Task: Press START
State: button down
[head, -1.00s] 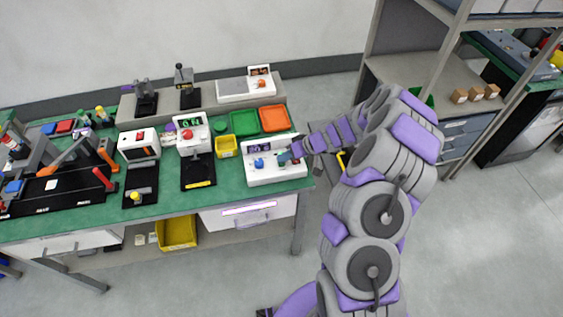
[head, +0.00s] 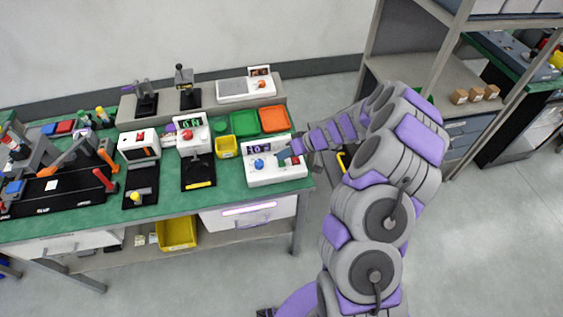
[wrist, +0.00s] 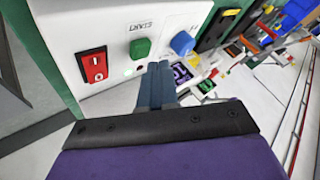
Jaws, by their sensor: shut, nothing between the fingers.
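The white control box (head: 280,178) stands at the right end of the green bench. In the wrist view its panel (wrist: 115,25) carries a green square button (wrist: 140,48), with partly legible lettering above it that appears upside down. A red rocker switch (wrist: 95,66) is left of the button and a blue knob (wrist: 182,43) is right of it. My gripper (wrist: 158,66) is shut and empty, its tips just below and right of the green button in the picture. I cannot tell whether they touch the panel. In the head view my gripper (head: 287,155) covers part of the box's top.
A lit display (head: 256,149) is on the box. Yellow (head: 226,147), green (head: 244,123) and orange (head: 274,119) bins stand close by. Other bench devices, including a white unit with a red button (head: 187,135), are to the left. Shelving stands at the right.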

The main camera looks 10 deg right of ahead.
aim_at(284, 162)
jog(key=shift+r+p, duration=0.6)
jog(key=shift+r, duration=1.95)
jog(key=s+a+r+n+g+h, duration=0.1)
jog(key=s+a+r+g, duration=0.1)
jog(key=s+a+r, duration=0.5)
jog(key=s+a+r+g+h, duration=0.1)
jog(key=s+a+r+g, duration=0.15)
jog(key=s+r, duration=0.7)
jog(key=s+d+r+m+h, duration=0.1)
jog(key=s+d+m+h, duration=0.1)
jog(key=s, duration=1)
jog(key=s+d+m+g+h, duration=0.1)
jog(key=s+d+m+h, duration=0.2)
jog(key=s, duration=1)
jog(key=d+h, duration=0.1)
jog(key=d, duration=0.2)
jog(key=shift+s+d+r, duration=0.2)
jog(key=shift+d+r, duration=0.05)
jog(key=shift+r, duration=0.15)
